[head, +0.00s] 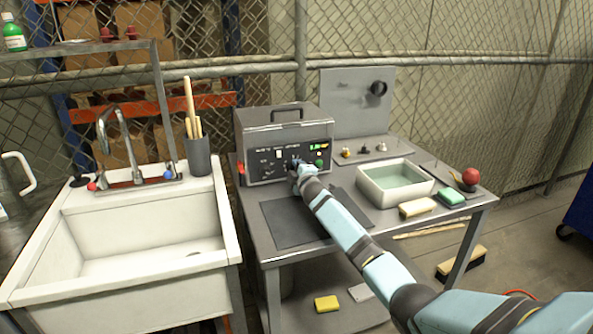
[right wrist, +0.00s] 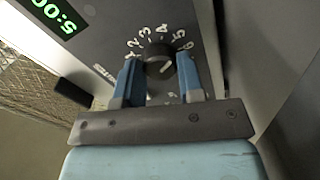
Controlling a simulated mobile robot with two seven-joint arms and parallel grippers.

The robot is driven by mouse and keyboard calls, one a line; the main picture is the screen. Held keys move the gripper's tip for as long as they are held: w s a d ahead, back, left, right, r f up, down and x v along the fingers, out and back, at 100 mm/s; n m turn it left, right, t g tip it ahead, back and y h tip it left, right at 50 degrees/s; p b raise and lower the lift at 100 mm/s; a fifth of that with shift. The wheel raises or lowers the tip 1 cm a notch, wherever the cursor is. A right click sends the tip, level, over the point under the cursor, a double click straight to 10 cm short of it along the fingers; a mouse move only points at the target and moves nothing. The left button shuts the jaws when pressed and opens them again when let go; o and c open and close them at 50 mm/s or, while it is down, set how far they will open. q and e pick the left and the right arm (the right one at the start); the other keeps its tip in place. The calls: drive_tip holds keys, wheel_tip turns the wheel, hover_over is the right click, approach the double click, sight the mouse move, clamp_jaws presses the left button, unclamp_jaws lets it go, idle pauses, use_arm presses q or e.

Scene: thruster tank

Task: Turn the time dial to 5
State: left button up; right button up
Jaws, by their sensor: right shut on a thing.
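The tank unit (head: 283,138) is a grey box with a dark control panel and a top handle, on the metal table. In the right wrist view its round black time dial (right wrist: 158,60) has white numbers around it. A pale line on the dial runs toward the upper right, roughly on the side of the 5 and 6; the exact number is hard to tell. The green display (right wrist: 52,15) reads 5:00. My right gripper (right wrist: 159,72) is shut on the dial, one blue finger on each side. In the head view the gripper (head: 297,167) covers the dial. My left gripper is out of view.
A white basin (head: 418,184) of liquid, a brush (head: 418,207) and a green sponge (head: 451,196) are right of my forearm. A dark mat (head: 285,228) lies in front of the unit. A white sink (head: 230,225) stands left of the table.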

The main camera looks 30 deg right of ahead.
drive_tip(key=o, duration=0.9)
drive_tip(key=p+v, duration=0.2)
drive_tip(key=v, duration=1)
drive_tip(key=shift+s, duration=0.4)
drive_tip(key=shift+s+a, duration=0.1)
drive_tip(key=shift+s, duration=0.45)
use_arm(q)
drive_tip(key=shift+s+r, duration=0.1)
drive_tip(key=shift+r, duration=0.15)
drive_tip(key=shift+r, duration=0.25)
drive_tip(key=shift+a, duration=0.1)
use_arm(e)
drive_tip(key=shift+f, duration=0.1)
